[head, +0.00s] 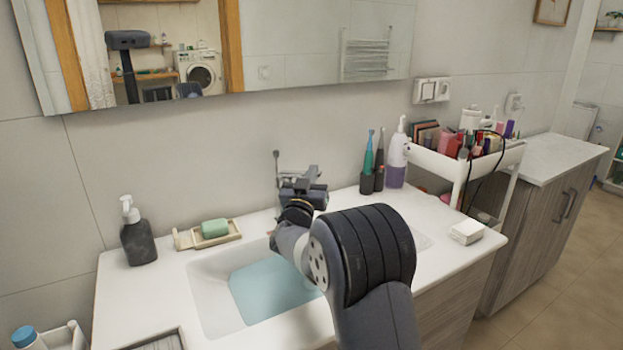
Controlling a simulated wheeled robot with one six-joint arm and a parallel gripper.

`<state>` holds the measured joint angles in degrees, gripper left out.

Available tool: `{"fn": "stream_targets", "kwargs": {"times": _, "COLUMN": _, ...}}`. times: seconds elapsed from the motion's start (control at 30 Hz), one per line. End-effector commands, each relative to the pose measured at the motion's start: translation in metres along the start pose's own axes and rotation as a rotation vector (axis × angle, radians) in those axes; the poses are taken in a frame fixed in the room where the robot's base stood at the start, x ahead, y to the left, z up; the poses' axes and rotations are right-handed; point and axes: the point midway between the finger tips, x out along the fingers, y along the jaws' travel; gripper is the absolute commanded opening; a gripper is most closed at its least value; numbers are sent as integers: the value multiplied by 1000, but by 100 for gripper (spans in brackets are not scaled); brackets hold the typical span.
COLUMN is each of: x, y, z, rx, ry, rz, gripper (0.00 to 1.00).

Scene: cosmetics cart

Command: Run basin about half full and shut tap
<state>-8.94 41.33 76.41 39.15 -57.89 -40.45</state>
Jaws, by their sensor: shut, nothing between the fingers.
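The white basin (208,292) is sunk into the counter and holds pale blue water (270,290). The water covers the visible bottom, and bare wall shows above it; my arm hides the right part. My gripper (303,187) is shut and empty at the back edge of the basin, in front of the tap. A thin upright lever (277,165), seemingly the tap's, rises just left of my gripper. The rest of the tap and its spout are hidden behind my gripper and arm. I cannot tell whether water is running or whether my gripper touches the lever.
A dark soap dispenser (138,235) and a soap dish (190,240) with green soap (215,228) stand left of the tap. Toothbrushes (373,160), a white and purple bottle (397,160) and a loaded cosmetics cart (455,165) stand right. A mirror (300,45) hangs behind.

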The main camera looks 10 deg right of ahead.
Motion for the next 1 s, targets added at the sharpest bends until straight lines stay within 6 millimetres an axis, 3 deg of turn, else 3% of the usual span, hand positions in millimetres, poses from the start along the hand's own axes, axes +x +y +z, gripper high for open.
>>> {"fn": "stream_targets", "kwargs": {"times": 0.37, "x": -6, "y": -1, "z": 4, "rx": -3, "ry": -9, "rz": -3, "gripper": 0}}
{"fn": "stream_targets", "kwargs": {"times": 0.8, "x": -81, "y": -1, "z": 4, "rx": -2, "ry": -8, "rz": -4, "gripper": 0}}
{"fn": "stream_targets", "kwargs": {"times": 1.0, "x": -103, "y": 0, "z": 2, "rx": -1, "ry": -5, "rz": -1, "gripper": 0}}
